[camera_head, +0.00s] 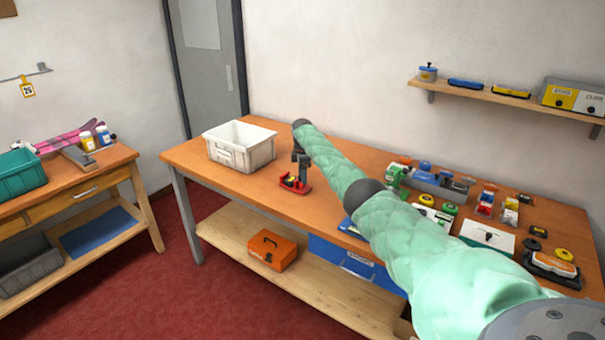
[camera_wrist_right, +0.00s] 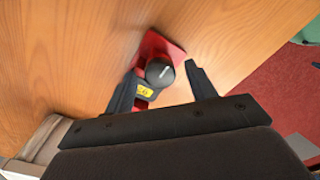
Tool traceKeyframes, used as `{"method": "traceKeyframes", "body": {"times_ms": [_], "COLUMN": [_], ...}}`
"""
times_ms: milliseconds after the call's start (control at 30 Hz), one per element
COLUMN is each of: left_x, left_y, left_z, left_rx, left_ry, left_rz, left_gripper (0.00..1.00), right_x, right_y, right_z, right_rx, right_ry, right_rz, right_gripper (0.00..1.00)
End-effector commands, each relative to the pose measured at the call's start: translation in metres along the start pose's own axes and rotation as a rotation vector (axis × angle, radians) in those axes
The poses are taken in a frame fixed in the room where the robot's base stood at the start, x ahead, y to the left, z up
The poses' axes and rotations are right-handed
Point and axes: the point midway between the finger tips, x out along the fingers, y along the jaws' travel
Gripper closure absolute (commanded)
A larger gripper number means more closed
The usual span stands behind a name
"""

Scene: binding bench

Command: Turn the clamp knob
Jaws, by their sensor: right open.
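The clamp is a small red device (camera_head: 296,183) on the orange wooden bench, close to its front edge. In the right wrist view its dark round knob (camera_wrist_right: 159,72) sits above the red base (camera_wrist_right: 158,47), with a yellow label beside it. My right gripper (camera_head: 297,176) reaches down over the clamp in the head view. In the right wrist view the right gripper (camera_wrist_right: 163,82) is open, one finger on each side of the knob. The left finger is close to the yellow label; whether it touches cannot be told. My left gripper is not in view.
A white bin (camera_head: 240,146) stands left of the clamp on the bench (camera_head: 190,154). Several small tools and boxes crowd the bench's right part, around a grey tray (camera_head: 438,184). An orange toolbox (camera_head: 272,250) sits on the lower shelf.

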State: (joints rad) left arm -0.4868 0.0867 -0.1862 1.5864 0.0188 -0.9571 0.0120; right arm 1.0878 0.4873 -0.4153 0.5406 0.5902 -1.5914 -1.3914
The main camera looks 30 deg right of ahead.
Motion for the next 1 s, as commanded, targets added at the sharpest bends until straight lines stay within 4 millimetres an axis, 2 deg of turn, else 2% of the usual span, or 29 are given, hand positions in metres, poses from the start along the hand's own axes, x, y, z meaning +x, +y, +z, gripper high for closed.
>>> {"method": "traceKeyframes", "body": {"times_ms": [100, 133, 333, 367, 667, 1000], "left_x": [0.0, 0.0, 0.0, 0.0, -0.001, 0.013], "left_y": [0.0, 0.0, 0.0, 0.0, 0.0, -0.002], "left_z": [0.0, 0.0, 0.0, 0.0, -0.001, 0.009], "left_rx": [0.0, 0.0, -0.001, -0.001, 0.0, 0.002], "left_ry": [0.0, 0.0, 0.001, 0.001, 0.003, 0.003], "left_rz": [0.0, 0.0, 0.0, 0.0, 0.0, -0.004], "left_gripper": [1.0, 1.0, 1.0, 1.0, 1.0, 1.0], "right_x": [0.0, 0.0, 0.0, 0.0, -0.001, -0.003], "right_y": [0.0, 0.0, 0.0, 0.0, 0.0, 0.001], "right_z": [0.0, 0.0, 0.0, 0.0, 0.0, 0.0], "right_rx": [0.0, 0.0, 0.0, 0.0, 0.035, 0.252], "right_ry": [0.0, 0.0, 0.0, 0.0, 0.001, 0.001], "right_rz": [0.0, 0.0, 0.0, 0.0, 0.0, 0.002], "right_gripper": [0.44, 0.48, 0.87, 0.89, 0.89, 0.89]}}
